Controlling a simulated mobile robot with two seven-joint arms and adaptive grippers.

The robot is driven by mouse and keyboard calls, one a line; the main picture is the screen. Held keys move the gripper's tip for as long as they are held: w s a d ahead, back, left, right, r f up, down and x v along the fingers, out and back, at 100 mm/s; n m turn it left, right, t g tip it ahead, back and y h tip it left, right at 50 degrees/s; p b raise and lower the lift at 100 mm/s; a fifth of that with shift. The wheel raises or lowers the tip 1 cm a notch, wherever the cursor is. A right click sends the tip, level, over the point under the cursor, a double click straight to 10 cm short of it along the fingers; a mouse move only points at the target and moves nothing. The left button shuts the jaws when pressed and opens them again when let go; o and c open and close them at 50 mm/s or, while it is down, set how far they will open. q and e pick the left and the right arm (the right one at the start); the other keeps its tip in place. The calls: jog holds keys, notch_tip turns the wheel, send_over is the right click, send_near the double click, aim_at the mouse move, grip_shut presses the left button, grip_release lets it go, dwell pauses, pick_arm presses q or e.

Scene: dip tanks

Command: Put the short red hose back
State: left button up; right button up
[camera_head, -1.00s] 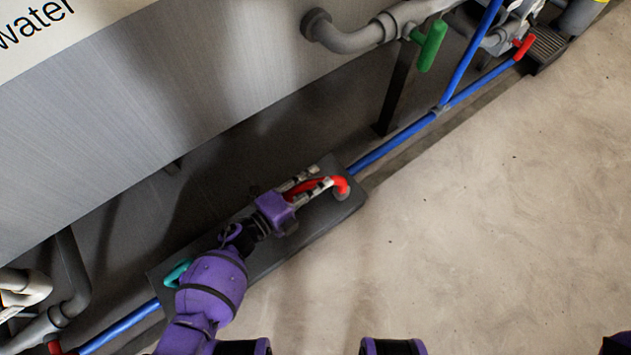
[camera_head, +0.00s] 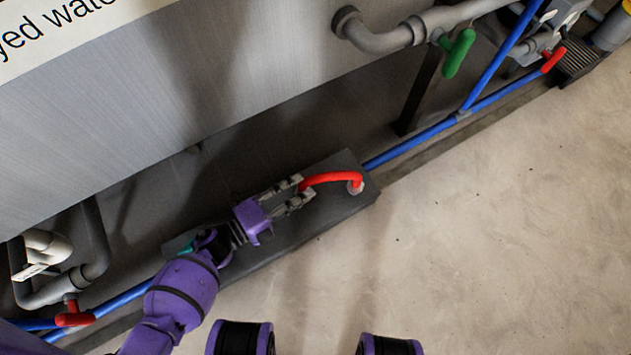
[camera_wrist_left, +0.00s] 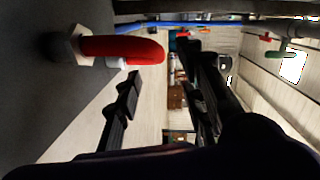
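The short red hose (camera_head: 330,178) arches over the right part of a dark grey block on the floor. Its right end meets a pale fitting (camera_head: 356,186) on the block. Its left end is by my left gripper's fingertips and is partly hidden there. My left gripper (camera_head: 296,192) is at the hose's left end with its two fingers apart. In the left wrist view the red hose (camera_wrist_left: 125,47) curves just beyond the spread fingertips (camera_wrist_left: 162,62), and I see no finger pressed on it. My right gripper is not in view.
The dark block (camera_head: 340,215) lies along a blue pipe (camera_head: 410,135) beside a grey tank wall (camera_head: 130,120). A green-handled valve (camera_head: 458,53) and pipework are at the upper right. A red handle (camera_head: 75,319) is at the lower left. The concrete floor (camera_head: 490,230) at right is clear.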

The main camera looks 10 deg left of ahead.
pick_arm(q)
jog(key=shift+v, duration=1)
jog(key=shift+s, duration=0.1)
jog(key=s+a+r+n+t+y, duration=0.3)
jog(key=s+a+r+n+y, duration=0.4)
jog(key=n, duration=0.5)
jog(key=s+a+f+n+g+y, duration=0.1)
jog(key=s+n+g+y, duration=0.1)
jog(key=s, duration=0.8)
jog(key=s+a+f+n+g+y, duration=0.1)
jog(key=s+n+g, duration=0.3)
jog(key=s, duration=0.6)
jog(key=s+a+f+n+g+y, duration=0.2)
jog(key=s+n, duration=0.4)
jog(key=s, duration=0.4)
jog(key=shift+s+a+f+n+g+y, duration=0.15)
jog(key=shift+a+f+n+g+y, duration=0.25)
jog(key=shift+g, duration=0.3)
jog(key=shift+a, duration=0.1)
